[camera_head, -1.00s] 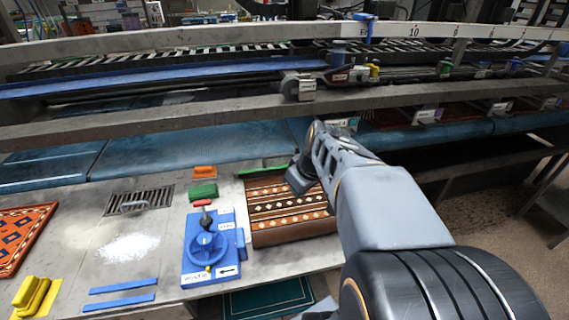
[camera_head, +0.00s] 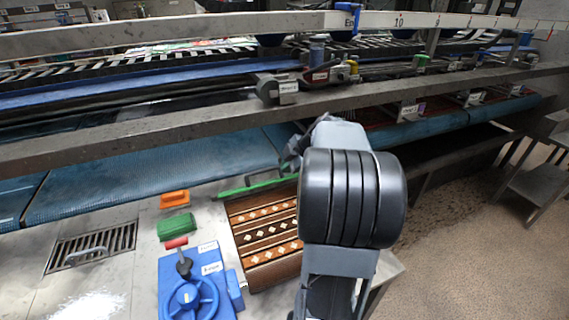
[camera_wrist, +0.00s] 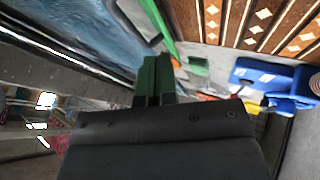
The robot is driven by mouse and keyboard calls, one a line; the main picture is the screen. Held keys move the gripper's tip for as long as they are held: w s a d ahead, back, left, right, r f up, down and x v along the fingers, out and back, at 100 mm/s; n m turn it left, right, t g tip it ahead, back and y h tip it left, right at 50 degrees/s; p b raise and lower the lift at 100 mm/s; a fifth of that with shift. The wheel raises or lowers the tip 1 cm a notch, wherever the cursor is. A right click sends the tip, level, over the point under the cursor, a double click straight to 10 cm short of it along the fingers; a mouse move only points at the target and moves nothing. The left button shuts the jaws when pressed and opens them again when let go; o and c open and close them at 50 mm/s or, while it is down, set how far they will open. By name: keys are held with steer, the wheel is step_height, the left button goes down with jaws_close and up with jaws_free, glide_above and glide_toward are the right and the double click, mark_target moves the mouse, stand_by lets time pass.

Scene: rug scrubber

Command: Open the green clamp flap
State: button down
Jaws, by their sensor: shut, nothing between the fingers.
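The green clamp flap (camera_head: 258,188) is a long thin green bar along the far edge of the brown patterned rug (camera_head: 262,235). It lies low and flat there, and its right end runs behind my arm. In the wrist view a green strip (camera_wrist: 156,20) runs beside the rug (camera_wrist: 255,25), and I take it to be the flap. My gripper (camera_wrist: 155,75) shows in the wrist view as two dark green fingers side by side, shut and empty. Their tips point toward the strip's near end, and I cannot tell the gap. In the head view my arm mostly hides the gripper.
An orange block (camera_head: 174,199) and a green block (camera_head: 177,226) lie left of the rug. A blue device with a handwheel (camera_head: 190,295) stands in front of them. A metal beam (camera_head: 200,108) and blue belt (camera_head: 150,175) lie behind. A drain grate (camera_head: 92,247) is at left.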

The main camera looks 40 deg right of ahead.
glide_toward(272, 181)
step_height(272, 181, down, 3)
steer(key=w+a, duration=0.2)
steer(key=a, duration=0.1)
steer(key=shift+w+d+f+p, duration=0.15)
steer(key=shift+w+p, duration=0.25)
steer(key=shift+w, duration=0.2)
steer(key=shift+w+d+f+p, duration=0.15)
steer(key=shift+w+p, duration=0.3)
steer(key=shift+w, duration=0.2)
steer(key=shift+w+d+f+p, duration=0.15)
steer(key=shift+w+p, duration=0.25)
steer(key=shift+w, duration=0.2)
